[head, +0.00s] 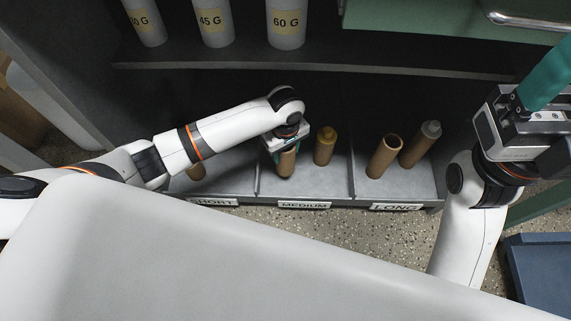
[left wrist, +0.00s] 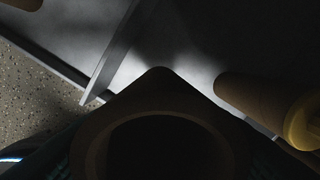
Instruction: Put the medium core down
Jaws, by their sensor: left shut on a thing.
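My left gripper (head: 284,150) reaches into the section labelled MEDIUM (head: 304,205) and is shut on a brown cardboard core (head: 286,164). The core stands roughly upright, close to the shelf floor; I cannot tell whether it touches. In the left wrist view the held core (left wrist: 160,118) shows as a dark open ring at the bottom. A second core with a yellow top (head: 325,146) stands to its right in the same section and also shows at the right of the left wrist view (left wrist: 262,102). My right gripper (head: 520,120) is at the far right, its fingertips unclear.
The LONG section (head: 396,207) on the right holds two cores (head: 384,156). Low dividers separate the sections. An upper shelf (head: 300,67) with white containers (head: 286,24) hangs above.

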